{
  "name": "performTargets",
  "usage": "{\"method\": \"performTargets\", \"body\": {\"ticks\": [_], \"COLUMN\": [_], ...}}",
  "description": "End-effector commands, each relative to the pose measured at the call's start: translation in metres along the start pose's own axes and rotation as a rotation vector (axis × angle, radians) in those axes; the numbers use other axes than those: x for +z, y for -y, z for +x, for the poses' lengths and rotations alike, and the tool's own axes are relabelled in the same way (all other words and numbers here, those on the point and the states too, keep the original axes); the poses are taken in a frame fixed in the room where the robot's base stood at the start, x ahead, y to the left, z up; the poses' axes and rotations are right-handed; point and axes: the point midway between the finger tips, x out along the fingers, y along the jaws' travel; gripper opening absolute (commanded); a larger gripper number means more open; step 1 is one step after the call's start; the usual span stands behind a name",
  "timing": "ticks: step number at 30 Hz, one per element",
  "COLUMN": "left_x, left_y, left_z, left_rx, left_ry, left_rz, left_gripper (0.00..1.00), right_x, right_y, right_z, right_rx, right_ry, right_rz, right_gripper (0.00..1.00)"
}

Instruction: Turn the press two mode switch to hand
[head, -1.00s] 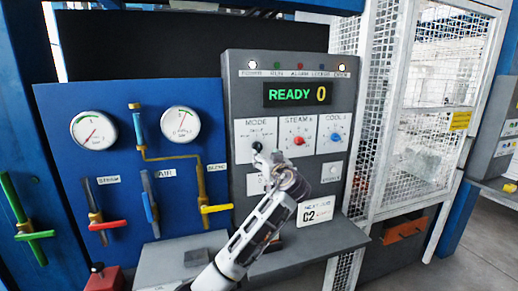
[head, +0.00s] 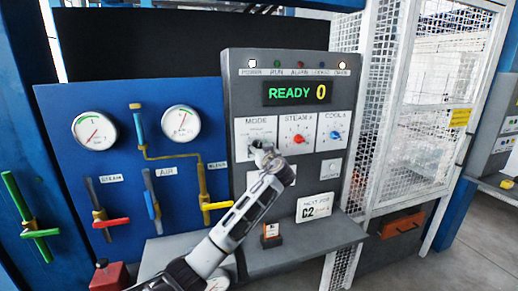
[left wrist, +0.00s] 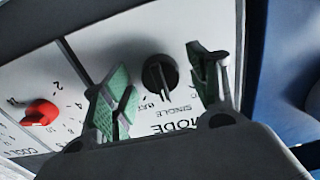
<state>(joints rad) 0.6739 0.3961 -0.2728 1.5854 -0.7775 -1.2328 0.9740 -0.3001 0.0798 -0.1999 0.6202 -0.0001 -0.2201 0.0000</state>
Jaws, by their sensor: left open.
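The mode switch is a black round knob (left wrist: 160,77) on a white plate in the left wrist view. Upside-down lettering including "MODE" and "SINGLE" shows beside it. A pale line on the knob runs toward the lettering; I cannot tell exactly which setting it marks. In the head view the mode plate (head: 256,127) is at the panel's left, and my gripper mostly hides the knob. My left gripper (head: 262,149) is open in front of it. In the left wrist view its two green-padded fingers (left wrist: 157,60) are on either side of the knob, apart from it. My right gripper is not in view.
A red steam knob (head: 298,139) and a blue cool knob (head: 335,135) are right of the mode plate. The display (head: 297,93) reads "READY 0". A mesh guard (head: 418,115) is at right.

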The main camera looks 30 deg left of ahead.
Motion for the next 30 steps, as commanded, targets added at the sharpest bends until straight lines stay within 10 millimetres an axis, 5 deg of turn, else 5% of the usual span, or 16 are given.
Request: {"method": "performTargets", "body": {"ticks": [5,16,30], "left_x": [0.0002,0.0002,0.0016], "left_y": [0.0,0.0001,0.0003], "left_z": [-0.0001,-0.0002,-0.0001], "left_rx": [0.0,0.0,-0.001], "left_ry": [0.0,0.0,0.0], "left_rz": [0.0,0.0,-0.025], "left_gripper": [0.59,0.13,0.13], "right_x": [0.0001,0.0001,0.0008], "right_y": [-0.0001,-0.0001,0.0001], "right_z": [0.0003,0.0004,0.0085], "right_rx": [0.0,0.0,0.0], "right_ry": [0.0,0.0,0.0], "right_rz": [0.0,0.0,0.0], "right_gripper": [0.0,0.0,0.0]}}
